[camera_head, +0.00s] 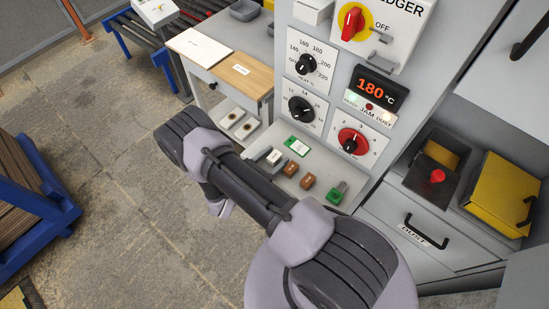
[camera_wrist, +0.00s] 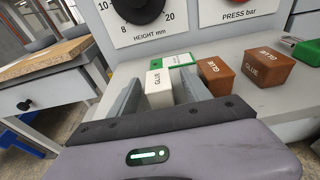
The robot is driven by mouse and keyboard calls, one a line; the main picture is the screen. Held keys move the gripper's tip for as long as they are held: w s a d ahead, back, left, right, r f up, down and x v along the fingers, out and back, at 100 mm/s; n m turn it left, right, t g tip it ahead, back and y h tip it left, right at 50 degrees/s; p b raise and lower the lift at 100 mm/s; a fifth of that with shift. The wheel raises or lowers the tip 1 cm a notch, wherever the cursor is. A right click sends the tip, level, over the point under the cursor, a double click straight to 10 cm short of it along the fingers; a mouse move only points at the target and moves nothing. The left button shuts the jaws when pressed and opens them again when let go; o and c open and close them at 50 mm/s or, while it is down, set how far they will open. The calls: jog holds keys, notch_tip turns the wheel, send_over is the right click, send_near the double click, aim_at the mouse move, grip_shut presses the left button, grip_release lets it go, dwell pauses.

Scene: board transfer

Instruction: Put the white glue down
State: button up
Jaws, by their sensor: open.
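The white glue (camera_wrist: 159,91) is a small white block lettered GLUE. In the wrist view it stands on the grey shelf (camera_wrist: 244,101) between the two grey fingers of my gripper (camera_wrist: 161,82). The fingers are apart, one on each side of the block, and its lower part is hidden by the gripper body. I cannot tell whether either finger touches it. In the head view the white glue (camera_head: 274,157) shows at the left end of the shelf, with my gripper mostly hidden behind my arm.
Two brown glue blocks (camera_wrist: 218,75) (camera_wrist: 267,67) stand to the right of the white one. A green-and-white item (camera_wrist: 172,60) lies just behind it, and a green object (camera_head: 338,192) sits at the shelf's right. The panel with dials (camera_head: 312,65) rises behind. A wooden-topped table (camera_head: 240,75) stands left.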

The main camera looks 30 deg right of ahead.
grip_shut()
